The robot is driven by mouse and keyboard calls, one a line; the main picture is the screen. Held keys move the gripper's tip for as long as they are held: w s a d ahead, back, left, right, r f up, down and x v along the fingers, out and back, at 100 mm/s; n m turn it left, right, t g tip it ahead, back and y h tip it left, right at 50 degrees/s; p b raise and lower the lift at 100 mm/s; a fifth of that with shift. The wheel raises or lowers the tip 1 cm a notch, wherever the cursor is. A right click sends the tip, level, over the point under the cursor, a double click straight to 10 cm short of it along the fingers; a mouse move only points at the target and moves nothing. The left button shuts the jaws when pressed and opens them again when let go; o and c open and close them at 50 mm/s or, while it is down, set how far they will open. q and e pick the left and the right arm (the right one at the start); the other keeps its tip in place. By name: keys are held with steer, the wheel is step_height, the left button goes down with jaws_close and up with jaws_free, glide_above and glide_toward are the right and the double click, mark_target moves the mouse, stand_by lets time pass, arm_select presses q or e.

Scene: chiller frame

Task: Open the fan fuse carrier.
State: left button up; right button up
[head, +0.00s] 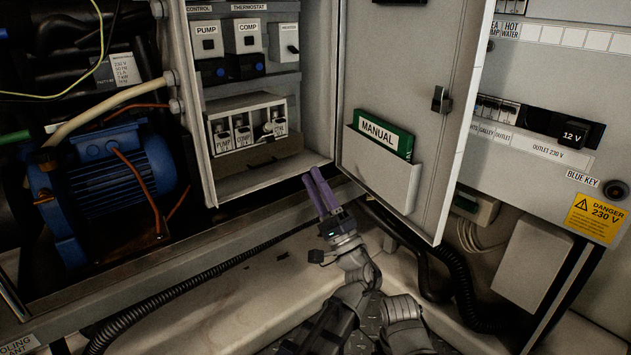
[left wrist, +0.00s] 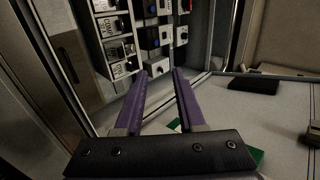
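The row of white fuse carriers (head: 246,128) sits low in the open cabinet in the head view. Its small labels are hard to read, and I cannot tell for certain which carrier is the fan one. The row also shows in the left wrist view (left wrist: 118,50), at the upper left. My left gripper (head: 313,174) has purple fingers and is below and right of the row, by the cabinet's lower right corner, apart from the carriers. In the left wrist view its fingers (left wrist: 160,72) are spread with nothing between them. My right gripper is not in view.
The open cabinet door (head: 408,80) stands right of the left gripper, with a green manual (head: 384,134) in its pocket. Pump and comp switches (head: 228,40) sit above the fuses. A blue motor (head: 100,175) is at left. Black ribbed hoses (head: 190,290) run below.

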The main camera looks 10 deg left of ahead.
mark_target(272, 141)
arm_select(q)
steer(key=shift+o, duration=0.3)
steer(key=shift+o, duration=0.8)
steer(key=shift+w+a+r+g+p, duration=0.1)
steer(key=shift+r+g+p, duration=0.1)
steer(key=shift+g+p, duration=0.15)
steer(key=shift+o, duration=0.6)
steer(key=w+a+r+n+g+h+p, duration=0.2)
steer(key=a+r+n+p, duration=0.2)
steer(key=n+p, duration=0.4)
steer(key=shift+w+a+h+p, duration=0.3)
steer(key=shift+w+h+p, duration=0.1)
steer(key=shift+p, duration=0.6)
steer(key=w+a+n+g+h+p, duration=0.1)
steer(key=w+a+n+p, duration=0.1)
steer(key=a+n+p, duration=0.1)
steer(key=w+a+n+h+p, duration=0.1)
steer(key=w+a+n+p, duration=0.1)
steer(key=a+n+p, duration=0.1)
steer(key=w+a+n+g+h+p, duration=0.1)
steer(key=w+a+n+h+p, duration=0.1)
steer(key=w+a+n+p, duration=0.1)
steer(key=shift+w+n+g, duration=0.1)
steer(key=shift+n+g, duration=0.25)
steer(key=shift+n, duration=0.15)
